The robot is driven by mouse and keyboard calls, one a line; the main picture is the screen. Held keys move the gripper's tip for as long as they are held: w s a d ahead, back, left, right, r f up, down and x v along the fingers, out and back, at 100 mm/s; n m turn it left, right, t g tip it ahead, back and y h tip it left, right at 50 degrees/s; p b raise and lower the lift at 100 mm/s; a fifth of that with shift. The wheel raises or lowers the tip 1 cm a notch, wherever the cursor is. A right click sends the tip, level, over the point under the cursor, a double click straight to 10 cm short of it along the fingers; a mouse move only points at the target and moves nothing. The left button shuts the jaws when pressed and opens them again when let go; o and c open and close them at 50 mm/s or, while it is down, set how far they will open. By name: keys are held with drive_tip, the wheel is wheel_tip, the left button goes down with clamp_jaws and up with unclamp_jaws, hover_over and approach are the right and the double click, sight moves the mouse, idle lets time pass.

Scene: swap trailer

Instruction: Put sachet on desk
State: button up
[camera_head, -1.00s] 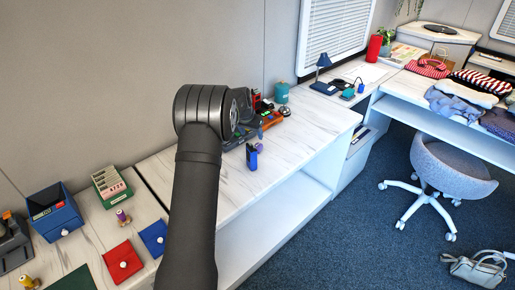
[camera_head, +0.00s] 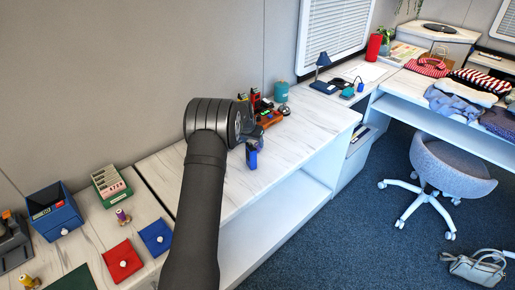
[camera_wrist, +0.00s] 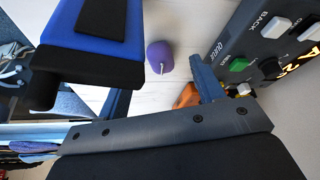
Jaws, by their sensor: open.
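A small rounded purple thing, seemingly the sachet (camera_wrist: 159,54), sits on the pale wood-grain top in the wrist view. In the head view I cannot make it out clearly behind my gripper. My gripper (camera_wrist: 168,72) is open, with one large blue-and-black finger to the left of the purple thing and a blue fingertip to its right. I see nothing held, and the purple thing shows apart from both fingers. In the head view one blue fingertip shows low over the desk (camera_head: 215,192), and the rest of my gripper is mostly hidden.
A dark device with buttons and an orange display (camera_wrist: 268,62) stands close on the right in the wrist view. An orange item (camera_head: 271,118) and a teal canister (camera_head: 281,92) are behind my gripper. Blue (camera_head: 155,237) and red (camera_head: 122,260) squares lie left. The desk's right part is clear.

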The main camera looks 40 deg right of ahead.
sight(256, 146)
drive_tip(key=shift+w+d+f, duration=0.2)
drive_tip(key=shift+d+f, duration=0.45)
drive_tip(key=shift+f, duration=0.3)
drive_tip(key=shift+w+d+f, duration=0.15)
drive_tip(key=shift+d+f, duration=0.5)
drive_tip(key=shift+f, duration=0.3)
drive_tip(key=shift+w+d+f, duration=0.1)
drive_tip(key=shift+d+f, duration=0.15)
drive_tip(key=shift+f, duration=0.4)
drive_tip(key=c, duration=1.1)
drive_tip(key=shift+c, duration=0.2)
drive_tip(key=shift+r, duration=0.1)
wheel_tip(256, 146, up, 4)
drive_tip(key=shift+r, duration=0.2)
drive_tip(key=s+d+r, duration=0.1)
drive_tip(key=s+r, duration=0.5)
drive_tip(key=s, duration=0.5)
drive_tip(key=shift+s+d+r, duration=0.2)
drive_tip(key=shift+s+d, duration=0.05)
drive_tip(key=shift+d, duration=0.1)
